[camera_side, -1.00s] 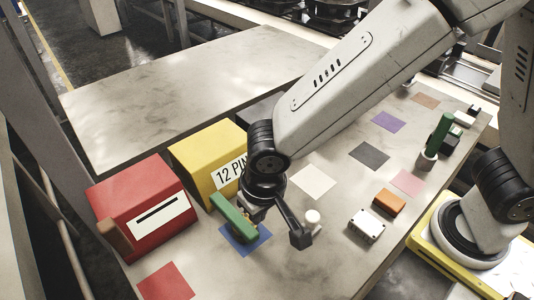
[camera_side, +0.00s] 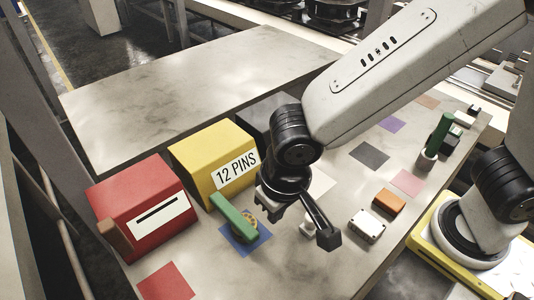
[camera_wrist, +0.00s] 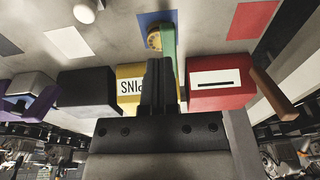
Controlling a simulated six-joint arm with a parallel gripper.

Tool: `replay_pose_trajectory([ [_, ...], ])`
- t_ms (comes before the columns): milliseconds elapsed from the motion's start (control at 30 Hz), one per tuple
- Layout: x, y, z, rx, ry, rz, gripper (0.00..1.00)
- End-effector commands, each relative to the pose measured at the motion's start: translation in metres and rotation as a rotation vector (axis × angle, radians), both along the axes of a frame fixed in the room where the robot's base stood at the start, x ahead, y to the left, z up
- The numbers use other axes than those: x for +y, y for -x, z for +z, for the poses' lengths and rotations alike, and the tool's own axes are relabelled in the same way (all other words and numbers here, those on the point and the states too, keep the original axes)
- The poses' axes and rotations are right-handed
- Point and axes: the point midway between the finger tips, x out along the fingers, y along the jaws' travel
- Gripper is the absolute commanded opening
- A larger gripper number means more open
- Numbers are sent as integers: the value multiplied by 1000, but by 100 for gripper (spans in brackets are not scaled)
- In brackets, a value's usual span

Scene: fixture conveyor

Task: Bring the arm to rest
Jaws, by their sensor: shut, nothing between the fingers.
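My gripper (camera_side: 279,210) hangs above the table, just right of the blue square (camera_side: 262,238). In the wrist view my gripper (camera_wrist: 158,62) shows its two fingers together, with nothing between them. A green bar with a yellowish round part (camera_side: 240,220) stands on the blue square, apart from my gripper in the side view. In the wrist view the green bar (camera_wrist: 169,45) shows beyond my fingertips.
A red box (camera_side: 135,205) with a slot and a yellow box (camera_side: 205,160) labelled "12 PINS" stand at left, a dark box (camera_side: 262,112) behind. A white-grey block (camera_side: 367,226), an orange block (camera_side: 389,201) and a green cylinder (camera_side: 439,133) stand at right.

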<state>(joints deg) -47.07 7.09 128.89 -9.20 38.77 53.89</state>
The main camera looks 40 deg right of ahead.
Motion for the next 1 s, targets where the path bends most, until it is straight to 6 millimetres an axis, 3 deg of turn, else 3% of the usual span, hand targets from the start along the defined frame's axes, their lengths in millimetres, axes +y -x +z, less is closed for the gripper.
replay_pose_trajectory([
  [267,-49,-24,-8,-3,-13,-5,0],
  [533,-120,-43,-18,-24,-25,-6,0],
  [800,-189,-45,-28,-59,-19,-8,0],
  [1000,-226,-38,-33,-82,-6,-7,0],
])
